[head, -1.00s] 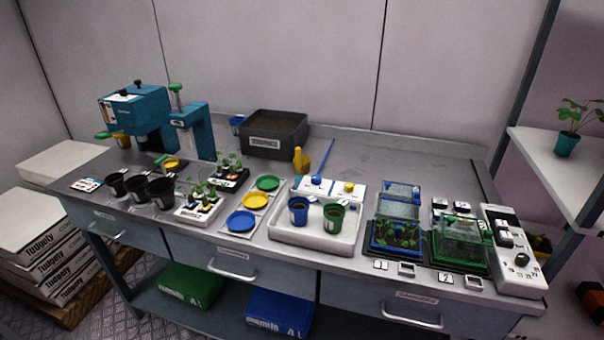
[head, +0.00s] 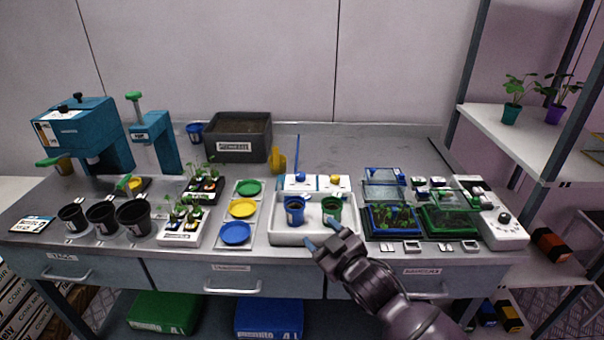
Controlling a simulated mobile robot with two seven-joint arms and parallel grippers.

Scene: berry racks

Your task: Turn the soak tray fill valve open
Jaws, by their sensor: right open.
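The white soak tray (head: 284,239) stands near the front edge of the bench, with a blue pot (head: 294,212) and a green pot (head: 331,207) in it. A white block behind the tray carries a blue knob (head: 300,178) and a yellow knob (head: 335,178); a thin blue upright piece rises by the blue one. I cannot tell which knob is the fill valve or how far it is turned. My right gripper (head: 321,235) is open and empty at the tray's front, below the green pot, apart from the knobs. My left gripper is out of view.
Left of the tray lie green, yellow and blue saucers (head: 236,233). Right of it stand a blue propagator (head: 392,219) and a green one (head: 449,223). A yellow upright object (head: 278,160) stands behind the tray. The bench behind the knobs is mostly clear.

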